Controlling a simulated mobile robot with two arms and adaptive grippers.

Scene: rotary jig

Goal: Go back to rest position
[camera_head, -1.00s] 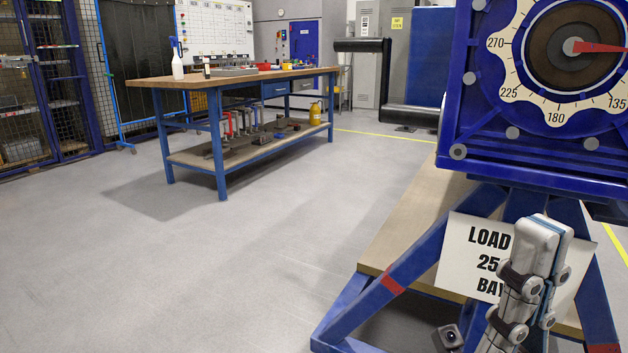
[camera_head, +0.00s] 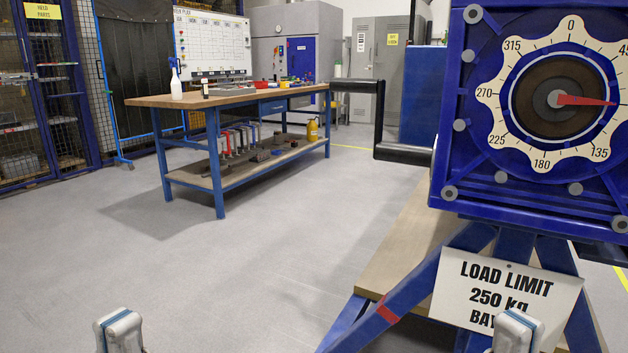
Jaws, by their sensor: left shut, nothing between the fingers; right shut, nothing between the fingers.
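My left gripper (camera_head: 119,326) shows at the bottom left edge, over the open floor. Its light fingertips are together with nothing between them. My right gripper (camera_head: 516,326) shows at the bottom right, in front of the lower part of the load limit sign (camera_head: 500,285). Its fingertips are also together and empty. The rest of both grippers is below the picture. The blue rotary jig (camera_head: 447,120) stands at the right, with a cream dial (camera_head: 493,93) and a red pointer (camera_head: 585,100) pointing right. Its black crank handle (camera_head: 403,153) reaches out to the left. Both grippers are clear of the handle.
The jig's blue legs (camera_head: 410,298) stand by a wooden board (camera_head: 405,240) at the right. A workbench (camera_head: 215,97) with tools and a spray bottle (camera_head: 175,80) stands at the back left. Blue mesh cages (camera_head: 45,90) line the left wall. The floor between is clear.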

